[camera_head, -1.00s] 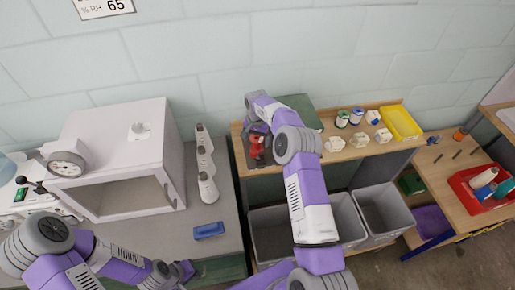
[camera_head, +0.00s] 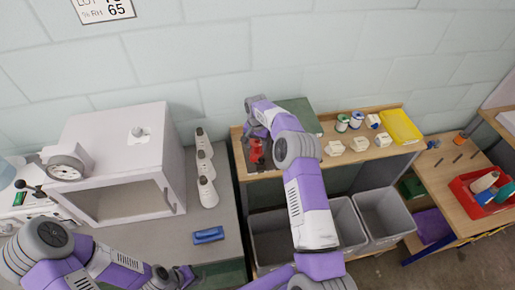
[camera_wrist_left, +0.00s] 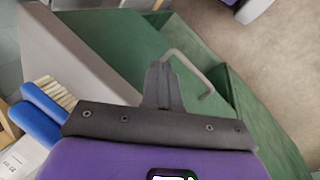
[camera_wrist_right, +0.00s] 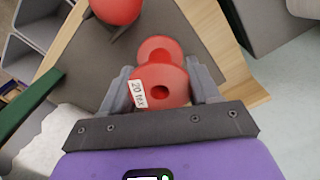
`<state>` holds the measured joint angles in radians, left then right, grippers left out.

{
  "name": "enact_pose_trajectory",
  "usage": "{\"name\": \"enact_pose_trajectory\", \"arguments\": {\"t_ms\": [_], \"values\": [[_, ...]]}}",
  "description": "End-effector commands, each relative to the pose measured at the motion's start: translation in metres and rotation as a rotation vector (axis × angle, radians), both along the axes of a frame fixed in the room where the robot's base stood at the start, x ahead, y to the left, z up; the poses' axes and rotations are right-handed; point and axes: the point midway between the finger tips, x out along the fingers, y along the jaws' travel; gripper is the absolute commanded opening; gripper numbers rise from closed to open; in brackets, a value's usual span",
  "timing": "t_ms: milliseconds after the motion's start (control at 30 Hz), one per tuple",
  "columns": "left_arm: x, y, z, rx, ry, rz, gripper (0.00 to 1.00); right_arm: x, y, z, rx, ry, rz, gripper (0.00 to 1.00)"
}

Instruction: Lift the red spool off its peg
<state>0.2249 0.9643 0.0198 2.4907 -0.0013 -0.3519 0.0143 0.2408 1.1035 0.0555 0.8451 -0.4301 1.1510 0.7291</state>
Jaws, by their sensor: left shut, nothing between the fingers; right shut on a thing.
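A red spool (camera_head: 256,152) is at the dark mat on the left end of the wooden shelf. In the right wrist view the red spool (camera_wrist_right: 174,76), with a white "20 tex" label, sits between the fingers of my right gripper (camera_wrist_right: 160,92), which is shut on it. The peg is hidden, so I cannot tell whether the spool is still on it. A second red round thing (camera_wrist_right: 115,9) lies beyond it. My left gripper (camera_wrist_left: 163,78) is shut and empty, low at the left bench's front in the head view (camera_head: 188,274).
Grey bins (camera_head: 382,212) stand below the shelf.

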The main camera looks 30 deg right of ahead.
Motion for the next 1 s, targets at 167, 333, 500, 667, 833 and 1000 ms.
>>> {"name": "enact_pose_trajectory", "arguments": {"t_ms": [167, 333, 500, 667, 833, 1000], "values": [[0.000, 0.000, 0.008, 0.000, 0.000, 0.000, 0.00, 0.000, 0.000, 0.015, -0.001, -0.002, 0.000, 0.39], [0.000, 0.000, 0.014, 0.000, 0.000, 0.000, 0.00, 0.000, 0.000, 0.027, -0.001, -0.001, 0.000, 0.39], [0.000, 0.000, 0.020, 0.000, 0.000, 0.000, 0.00, 0.000, 0.000, 0.039, -0.001, -0.001, 0.001, 0.39], [0.000, 0.000, 0.026, 0.000, 0.000, 0.000, 0.00, 0.000, 0.000, 0.050, 0.000, -0.001, 0.001, 0.39], [0.000, 0.000, 0.033, 0.000, 0.000, 0.000, 0.00, 0.000, 0.000, 0.062, 0.000, -0.001, 0.001, 0.39], [0.000, 0.000, 0.038, 0.000, 0.000, 0.000, 0.00, 0.000, 0.000, 0.071, -0.001, -0.001, 0.001, 0.39]]}}
